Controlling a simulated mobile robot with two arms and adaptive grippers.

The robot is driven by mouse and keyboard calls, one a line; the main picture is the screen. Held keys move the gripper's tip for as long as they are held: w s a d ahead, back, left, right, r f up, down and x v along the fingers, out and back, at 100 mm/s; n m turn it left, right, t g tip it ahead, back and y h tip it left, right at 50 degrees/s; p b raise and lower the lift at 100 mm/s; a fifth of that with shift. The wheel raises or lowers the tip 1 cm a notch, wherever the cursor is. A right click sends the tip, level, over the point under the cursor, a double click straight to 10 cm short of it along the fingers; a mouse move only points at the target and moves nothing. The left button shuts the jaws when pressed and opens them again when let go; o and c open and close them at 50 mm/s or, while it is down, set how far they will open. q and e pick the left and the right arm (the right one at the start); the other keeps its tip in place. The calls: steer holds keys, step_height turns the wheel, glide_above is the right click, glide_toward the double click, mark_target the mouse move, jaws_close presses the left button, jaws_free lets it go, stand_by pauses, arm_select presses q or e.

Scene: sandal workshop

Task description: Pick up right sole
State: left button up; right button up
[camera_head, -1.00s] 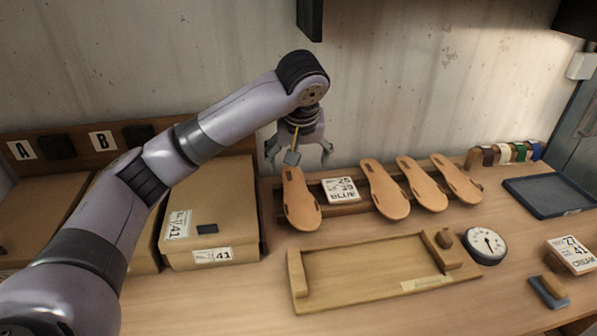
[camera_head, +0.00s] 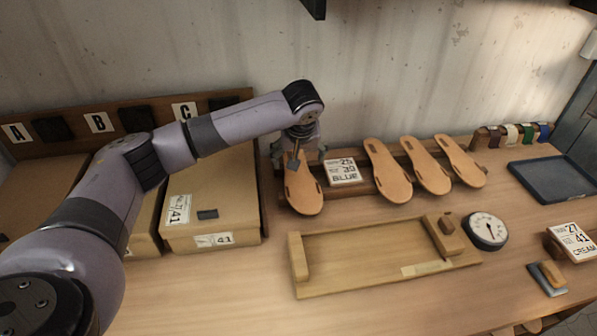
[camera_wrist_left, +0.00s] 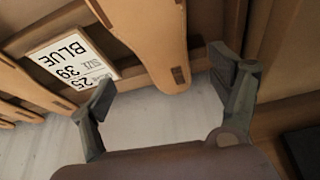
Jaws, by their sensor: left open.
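Several tan soles lean on a wooden rack at the back of the bench. The leftmost sole (camera_head: 303,192) stands apart from the other soles (camera_head: 388,172), left of a card reading BLUE (camera_head: 343,171). My left gripper (camera_head: 298,150) is over the upper end of the leftmost sole. In the left wrist view, that sole (camera_wrist_left: 150,40) reaches down between the open fingers of my left gripper (camera_wrist_left: 165,90), with gaps on both sides. The head view does not show clearly whether a finger touches it. My right gripper is not in view.
Cardboard boxes (camera_head: 212,205) stand left of the rack. A wooden fixture tray (camera_head: 370,262) lies in front, with a round dial gauge (camera_head: 486,231) to its right. A blue tray (camera_head: 556,178) is at the right.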

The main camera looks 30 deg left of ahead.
mark_target(300, 176)
arm_select(q)
steer(key=shift+w+a+f+p, duration=0.2)
steer(key=shift+f+p, duration=0.1)
steer(key=shift+f, duration=0.1)
steer(key=p+x, duration=0.1)
steer(key=x, duration=0.2)
steer(key=shift+w+a+f, duration=0.25)
steer(key=shift+w, duration=0.05)
steer(key=shift+w+f, duration=0.15)
steer(key=shift+f, duration=0.25)
steer(key=c, duration=1.4)
